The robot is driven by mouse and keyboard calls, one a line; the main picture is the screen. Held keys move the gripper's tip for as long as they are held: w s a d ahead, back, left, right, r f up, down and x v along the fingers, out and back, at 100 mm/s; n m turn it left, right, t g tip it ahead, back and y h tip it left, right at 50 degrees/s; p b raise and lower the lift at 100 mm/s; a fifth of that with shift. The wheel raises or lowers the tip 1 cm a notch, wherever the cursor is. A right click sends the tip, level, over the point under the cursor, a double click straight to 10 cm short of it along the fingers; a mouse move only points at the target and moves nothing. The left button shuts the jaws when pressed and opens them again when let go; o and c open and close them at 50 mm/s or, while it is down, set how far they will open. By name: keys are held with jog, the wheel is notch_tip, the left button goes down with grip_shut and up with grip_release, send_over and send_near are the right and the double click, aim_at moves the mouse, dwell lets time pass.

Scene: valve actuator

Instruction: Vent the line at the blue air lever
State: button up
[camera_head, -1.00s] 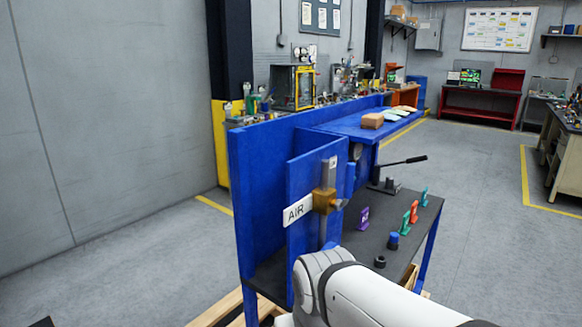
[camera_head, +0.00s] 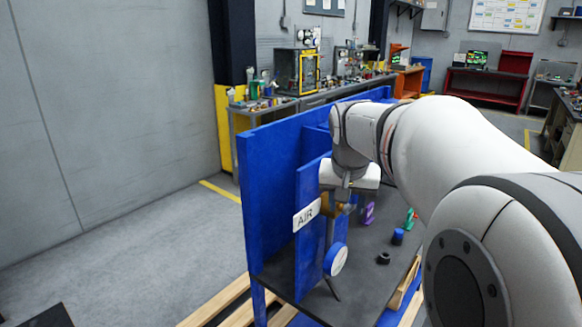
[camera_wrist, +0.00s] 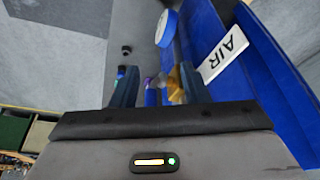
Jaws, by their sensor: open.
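The brass valve body (camera_head: 338,208) is on the blue upright panel beside the white AIR label (camera_head: 306,215). My gripper (camera_head: 346,196) is right over the valve and hides much of it. In the wrist view my gripper (camera_wrist: 157,80) is open, one finger on each side of the picture's middle. Between the fingers show the blue lever grip (camera_wrist: 150,97), a grey stem and the brass valve body (camera_wrist: 177,83). The grip appears nearer the left finger; I cannot tell whether anything touches. The head view hides the grip behind my gripper.
A blue-rimmed round gauge (camera_head: 336,259) is below the valve. The dark bench top (camera_head: 365,275) carries a black ring (camera_head: 383,258), a blue-capped part (camera_head: 397,236), and purple and green pieces. My arm covers the right side. Open floor (camera_head: 140,270) lies left.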

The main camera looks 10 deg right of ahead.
jog(key=w+d+r+m+p, duration=0.2)
jog(key=w+d+r, duration=0.3)
jog(key=w+r, duration=0.1)
jog(key=shift+h, duration=0.4)
jog(key=p+x, duration=0.1)
jog(key=x, duration=0.7)
jog(key=shift+d, duration=0.15)
jog(key=shift+c, duration=0.5)
grip_shut()
jog(key=shift+a, duration=0.4)
jog(key=shift+d, duration=0.3)
